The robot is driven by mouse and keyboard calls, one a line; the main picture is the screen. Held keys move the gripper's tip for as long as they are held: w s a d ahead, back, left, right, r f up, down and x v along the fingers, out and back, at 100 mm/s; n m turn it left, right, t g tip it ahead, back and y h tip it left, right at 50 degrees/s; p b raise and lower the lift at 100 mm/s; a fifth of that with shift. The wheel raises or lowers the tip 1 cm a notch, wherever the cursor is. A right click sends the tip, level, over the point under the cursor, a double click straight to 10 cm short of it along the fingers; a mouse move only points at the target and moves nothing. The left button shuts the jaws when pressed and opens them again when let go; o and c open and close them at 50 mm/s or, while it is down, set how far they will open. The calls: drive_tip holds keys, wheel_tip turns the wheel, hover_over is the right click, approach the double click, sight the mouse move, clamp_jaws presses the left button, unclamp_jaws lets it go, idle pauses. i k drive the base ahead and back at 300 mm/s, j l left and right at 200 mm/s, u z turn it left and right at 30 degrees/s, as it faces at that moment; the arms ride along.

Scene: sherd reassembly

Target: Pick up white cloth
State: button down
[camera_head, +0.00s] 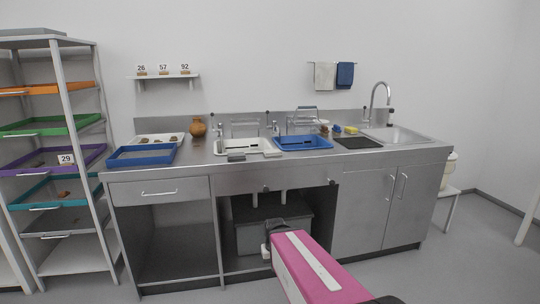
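The white cloth (325,76) hangs from a rail on the back wall, above the right half of the steel counter. A blue cloth (345,75) hangs just to its right on the same rail. My gripper (266,251) is at the end of my pink arm, low in front of the counter's open lower bay. It is well below the white cloth and apart from it. The gripper is small and dark here, so its fingers cannot be made out.
The steel counter (225,168) carries a blue tray (142,156), a white basin (243,146), a blue basin (303,143) and a brown pot (198,128). A tall faucet (375,95) and sink (398,134) stand right of the cloths. Shelving (80,140) stands left.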

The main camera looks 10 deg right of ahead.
sight(276, 152)
drive_tip(key=i+l, duration=0.25)
drive_tip(key=l, duration=0.15)
drive_tip(key=i+l, duration=0.55)
drive_tip(key=l, duration=0.3)
drive_tip(key=i+l, duration=0.3)
drive_tip(key=l, duration=0.1)
